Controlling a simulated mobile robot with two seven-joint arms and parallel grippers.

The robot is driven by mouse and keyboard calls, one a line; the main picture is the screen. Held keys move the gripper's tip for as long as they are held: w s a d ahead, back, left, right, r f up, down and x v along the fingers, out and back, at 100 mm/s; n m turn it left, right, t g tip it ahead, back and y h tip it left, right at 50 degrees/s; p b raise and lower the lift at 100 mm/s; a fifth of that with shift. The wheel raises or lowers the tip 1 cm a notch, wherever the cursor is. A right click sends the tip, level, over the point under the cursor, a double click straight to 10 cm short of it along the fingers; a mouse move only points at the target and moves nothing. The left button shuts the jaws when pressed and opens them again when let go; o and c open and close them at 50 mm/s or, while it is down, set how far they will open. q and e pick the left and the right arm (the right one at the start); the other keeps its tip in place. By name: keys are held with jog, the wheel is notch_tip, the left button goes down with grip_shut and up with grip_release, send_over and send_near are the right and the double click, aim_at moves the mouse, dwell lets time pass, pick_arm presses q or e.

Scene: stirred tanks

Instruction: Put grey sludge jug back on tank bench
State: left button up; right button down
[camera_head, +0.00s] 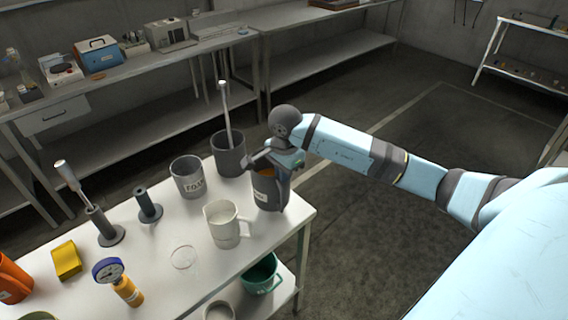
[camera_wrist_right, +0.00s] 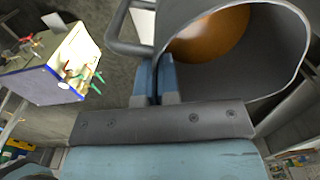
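The grey jug (camera_head: 268,192) has a pale label and orange-brown contents. It is at the right end of the white-topped bench (camera_head: 150,262); I cannot tell whether its base touches the top. My right gripper (camera_head: 283,163) is at its upper right side. In the right wrist view the jug (camera_wrist_right: 290,80) fills the upper right, with its handle at the left. The fingers of my right gripper (camera_wrist_right: 156,82) are close together at the jug's side by the handle, closed on it; the exact contact is partly hidden. My left gripper is not in view.
A cream jug (camera_head: 223,226), a labelled grey beaker (camera_head: 187,180) and a tall grey pot (camera_head: 229,158) with a rod stand close to the jug. A gauge (camera_head: 108,270) and yellow block (camera_head: 66,260) are further left. A green bucket (camera_head: 261,277) is on the lower shelf.

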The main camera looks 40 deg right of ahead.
jog(key=shift+f+p, duration=0.3)
jog(key=shift+f, duration=1.7)
jog(key=c, duration=1.7)
grip_release()
jog(key=shift+f, duration=0.15)
jog(key=shift+c, duration=0.2)
jog(key=o, duration=0.4)
